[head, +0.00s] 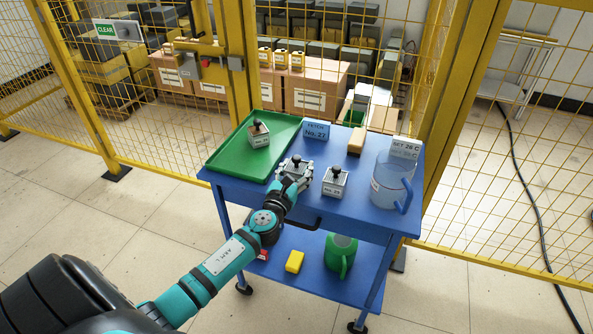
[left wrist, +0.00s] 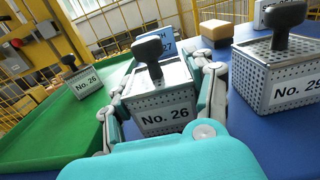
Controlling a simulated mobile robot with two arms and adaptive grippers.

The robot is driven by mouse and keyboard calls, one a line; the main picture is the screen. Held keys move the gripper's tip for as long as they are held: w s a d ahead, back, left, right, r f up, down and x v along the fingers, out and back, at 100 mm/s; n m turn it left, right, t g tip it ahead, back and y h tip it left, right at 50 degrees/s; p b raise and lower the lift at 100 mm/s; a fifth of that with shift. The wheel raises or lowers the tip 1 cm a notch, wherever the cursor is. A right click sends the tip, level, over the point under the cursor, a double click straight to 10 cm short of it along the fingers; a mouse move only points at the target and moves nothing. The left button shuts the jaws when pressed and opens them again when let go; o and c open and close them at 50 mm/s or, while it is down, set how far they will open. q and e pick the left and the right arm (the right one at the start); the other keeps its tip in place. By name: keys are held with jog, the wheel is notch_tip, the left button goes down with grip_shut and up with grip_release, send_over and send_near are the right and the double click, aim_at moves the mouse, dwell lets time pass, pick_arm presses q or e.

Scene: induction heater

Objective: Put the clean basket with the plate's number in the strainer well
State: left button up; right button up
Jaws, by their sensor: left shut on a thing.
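My left gripper (head: 294,178) is shut on a perforated metal basket (head: 294,163) with a black knob, standing at the blue trolley top. In the left wrist view this basket (left wrist: 158,98) reads No. 26 and the fingers flank it. A second basket (head: 335,180) stands apart to the right; its label looks like No. 29 in the left wrist view (left wrist: 285,75). The blue plate (head: 316,130) appears to say FETCH No. 27. I cannot identify a strainer well with certainty. My right gripper is out of view.
A translucent blue jug (head: 391,180) stands at the trolley's right, before a SET 26 C sign (head: 405,150). A tan block (head: 357,140) lies at the back. The lower shelf holds a yellow block (head: 295,261) and a green can (head: 341,258). Yellow fencing stands behind.

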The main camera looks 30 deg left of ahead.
pick_arm(q)
jog(key=shift+f, duration=0.15)
jog(key=o, duration=1.2)
jog(key=shift+o, duration=0.2)
jog(key=shift+f+b, duration=0.1)
jog(key=shift+b, duration=0.2)
